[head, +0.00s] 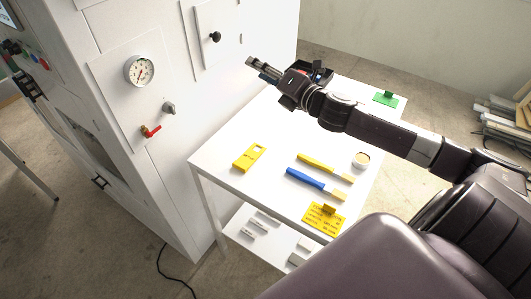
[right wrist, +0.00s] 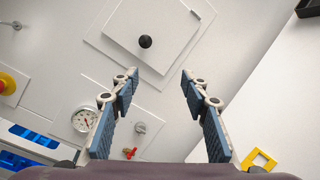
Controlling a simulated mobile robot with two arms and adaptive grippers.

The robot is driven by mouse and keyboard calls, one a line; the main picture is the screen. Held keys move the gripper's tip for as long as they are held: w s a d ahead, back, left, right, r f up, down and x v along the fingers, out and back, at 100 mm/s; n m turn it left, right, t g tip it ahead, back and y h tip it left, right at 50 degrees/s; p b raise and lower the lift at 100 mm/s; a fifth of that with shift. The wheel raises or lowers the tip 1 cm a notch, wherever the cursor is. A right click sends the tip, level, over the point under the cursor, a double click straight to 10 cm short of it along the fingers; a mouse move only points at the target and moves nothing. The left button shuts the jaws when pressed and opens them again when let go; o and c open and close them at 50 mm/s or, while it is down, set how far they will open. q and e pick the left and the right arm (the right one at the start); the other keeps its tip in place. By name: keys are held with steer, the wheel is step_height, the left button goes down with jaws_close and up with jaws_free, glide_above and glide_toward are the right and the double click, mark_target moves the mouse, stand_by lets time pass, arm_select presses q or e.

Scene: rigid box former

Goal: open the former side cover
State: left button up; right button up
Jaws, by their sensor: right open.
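The side cover (head: 204,22) is a white square panel with a round black knob (head: 216,36) on the upper side of the white machine. It looks closed in the head view. In the right wrist view the cover (right wrist: 172,30) and its knob (right wrist: 145,41) lie straight ahead, beyond the fingertips. My right gripper (head: 256,67) is to the right of and lower than the knob in the head view. My left gripper is not in view.
A pressure gauge (head: 140,70), a grey knob (head: 169,108) and a red-handled valve (head: 150,131) project from the machine.

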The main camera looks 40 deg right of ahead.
steer(key=s+a+f+m+g+h, duration=0.1)
steer(key=s+a+f+m+g, duration=0.1)
steer(key=s+f+m, duration=0.4)
steer(key=s+a+f+m+g+h, duration=0.2)
steer(key=s+f+m, duration=0.4)
steer(key=f, duration=0.6)
steer(key=a+g, duration=0.1)
steer(key=a, duration=0.1)
steer(key=shift+a+f+m, duration=0.25)
steer(key=shift+a+m, duration=0.15)
